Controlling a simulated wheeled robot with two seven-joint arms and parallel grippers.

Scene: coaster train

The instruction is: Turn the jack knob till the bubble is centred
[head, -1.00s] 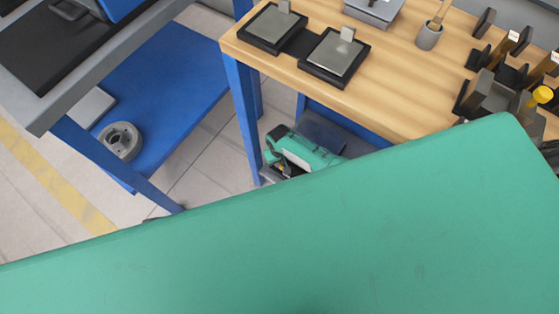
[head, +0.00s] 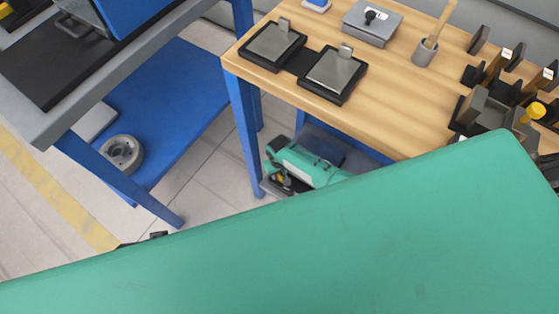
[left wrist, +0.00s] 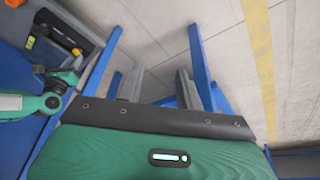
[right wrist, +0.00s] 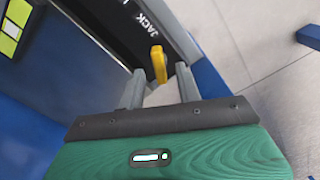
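The yellow jack knob (right wrist: 158,64) shows in the right wrist view, beside a dark plate lettered JACK (right wrist: 130,30). My right gripper (right wrist: 160,70) is open, with the knob between its fingertips and gaps on both sides. In the left wrist view, a small yellow-green vial (left wrist: 58,35) shows at upper left, near my right arm. My left gripper (left wrist: 160,70) is open and empty above the floor. The head view does not clearly show the knob.
A blue shelf (head: 175,95) carries a grey ring (head: 121,154). Blue legs (left wrist: 200,65) stand near my left gripper. A large green surface blocks the lower head view.

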